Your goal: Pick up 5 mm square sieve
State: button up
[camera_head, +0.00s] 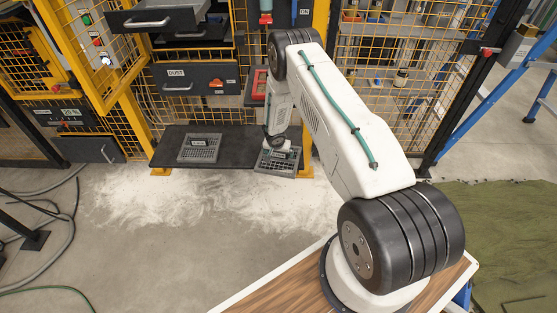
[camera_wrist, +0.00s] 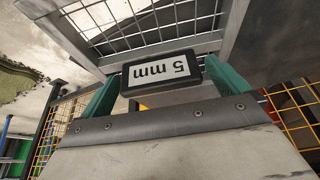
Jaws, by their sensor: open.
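The 5 mm square sieve (camera_head: 284,168) is a grey mesh frame at the right end of a dark low platform in the head view. In the wrist view, its frame (camera_wrist: 160,53) and mesh fill the top. Its black tag (camera_wrist: 192,64) reads "5 mm" upside down. My gripper (camera_wrist: 160,83) is open, with one green finger at either side of the tag. I cannot tell whether the fingers touch it. In the head view my gripper (camera_head: 277,142) is low over the sieve and hides part of it.
A second grey sieve (camera_head: 199,148) lies to the left on the dark platform (camera_head: 233,137); its tag is too small to read. A drawer marked DUST (camera_head: 195,79) is above. Yellow posts and mesh fencing stand close on both sides. Pale dust (camera_head: 190,195) covers the floor in front.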

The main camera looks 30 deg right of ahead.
jog(key=shift+c, duration=0.3)
jog(key=c, duration=1.1)
